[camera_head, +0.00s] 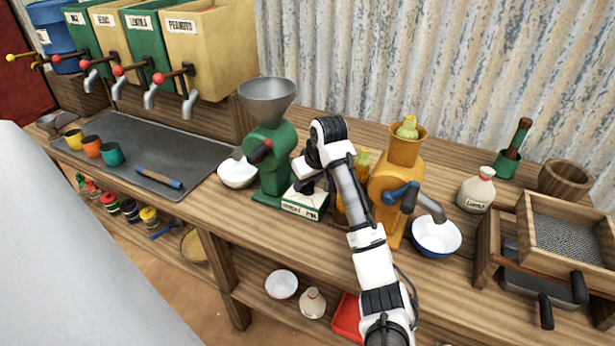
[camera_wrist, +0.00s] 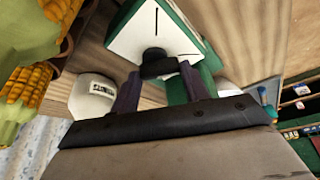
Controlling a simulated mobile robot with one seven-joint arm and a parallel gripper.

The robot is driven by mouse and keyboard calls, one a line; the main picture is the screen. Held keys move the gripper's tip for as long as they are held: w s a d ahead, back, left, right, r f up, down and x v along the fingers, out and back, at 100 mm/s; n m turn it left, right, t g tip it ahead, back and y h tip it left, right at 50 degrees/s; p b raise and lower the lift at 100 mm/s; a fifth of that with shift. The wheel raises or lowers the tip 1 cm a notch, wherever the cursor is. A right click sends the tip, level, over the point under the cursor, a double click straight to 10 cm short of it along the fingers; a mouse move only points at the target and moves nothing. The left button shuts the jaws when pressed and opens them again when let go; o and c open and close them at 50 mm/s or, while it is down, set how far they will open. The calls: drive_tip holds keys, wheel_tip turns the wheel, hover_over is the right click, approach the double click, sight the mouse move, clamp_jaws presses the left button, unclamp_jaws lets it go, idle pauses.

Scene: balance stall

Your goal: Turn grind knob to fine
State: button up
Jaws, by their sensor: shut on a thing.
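The green grinder (camera_head: 272,168) with a grey metal hopper (camera_head: 267,95) stands on the counter. Beside it is a green and white dial box (camera_head: 303,203) with a label on its front; the words are too small to read surely. In the wrist view its white face (camera_wrist: 150,28) carries dark tick marks and the black grind knob (camera_wrist: 157,66). My gripper (camera_head: 309,187) reaches down over the box. In the wrist view my gripper (camera_wrist: 155,78) has its two dark fingers on either side of the knob, shut on it. The knob's pointer direction is not clear.
A yellow corn mill (camera_head: 393,185) with a blue handle and corn stands close right of my arm. A white bowl (camera_head: 238,173) sits left of the grinder, a blue bowl (camera_head: 436,238) right of the mill. A sieve box (camera_head: 565,240) is at far right.

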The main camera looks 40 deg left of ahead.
drive_tip(key=shift+w+n+g+p, duration=0.15)
drive_tip(key=shift+n+g+p, duration=0.75)
drive_tip(key=shift+n, duration=1.3)
drive_tip(key=shift+d, duration=0.1)
drive_tip(key=o, duration=1)
wheel_tip(320, 180, up, 6)
drive_tip(key=p, duration=0.5)
drive_tip(key=shift+r, duration=0.15)
wheel_tip(320, 180, up, 14)
hover_over(309, 190)
drive_tip(key=shift+f, duration=0.2)
